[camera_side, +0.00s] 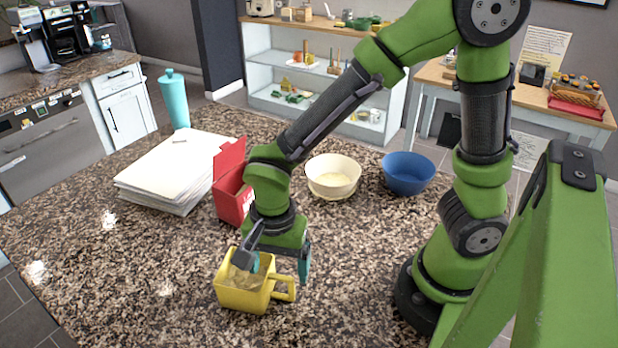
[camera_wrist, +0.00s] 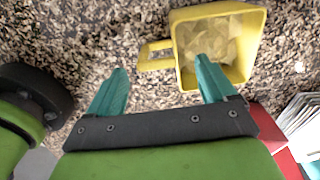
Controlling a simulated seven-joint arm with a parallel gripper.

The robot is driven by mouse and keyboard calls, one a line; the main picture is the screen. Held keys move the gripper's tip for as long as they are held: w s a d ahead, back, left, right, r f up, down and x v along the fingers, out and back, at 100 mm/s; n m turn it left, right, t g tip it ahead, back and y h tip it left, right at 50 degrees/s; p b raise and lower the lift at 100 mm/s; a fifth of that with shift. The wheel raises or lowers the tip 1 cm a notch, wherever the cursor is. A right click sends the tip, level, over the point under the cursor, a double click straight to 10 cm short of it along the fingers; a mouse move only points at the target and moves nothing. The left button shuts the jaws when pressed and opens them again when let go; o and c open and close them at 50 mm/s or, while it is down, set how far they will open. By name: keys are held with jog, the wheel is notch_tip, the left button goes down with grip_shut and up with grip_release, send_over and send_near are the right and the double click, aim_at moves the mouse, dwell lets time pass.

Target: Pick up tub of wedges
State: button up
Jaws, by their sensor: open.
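The tub of wedges is a yellow, square-sided tub (camera_side: 240,296) with a handle on its right side in the side view. It stands upright on the speckled counter, and pale yellow wedges (camera_wrist: 222,42) show inside it in the wrist view. My gripper (camera_side: 278,268) is open and low over the tub, pointing down. In the wrist view my gripper (camera_wrist: 162,82) has one teal finger over the tub's opening and the other outside it, beyond the handle side. The near wall and part of the handle lie between the fingers. Nothing is held.
A red box (camera_side: 232,196) stands just behind my gripper, beside a stack of papers (camera_side: 165,170). A cream bowl (camera_side: 333,178), a blue bowl (camera_side: 408,174) and a teal shaker (camera_side: 174,100) stand farther back. The counter (camera_side: 130,275) left of the tub is clear.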

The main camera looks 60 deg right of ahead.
aim_at(280, 276)
jog(key=shift+s+a+f, duration=0.1)
jog(key=shift+f, duration=1.3)
jog(key=shift+s+f, duration=0.1)
jog(key=shift+f, duration=1.25)
jog(key=shift+c, duration=0.5)
grip_shut()
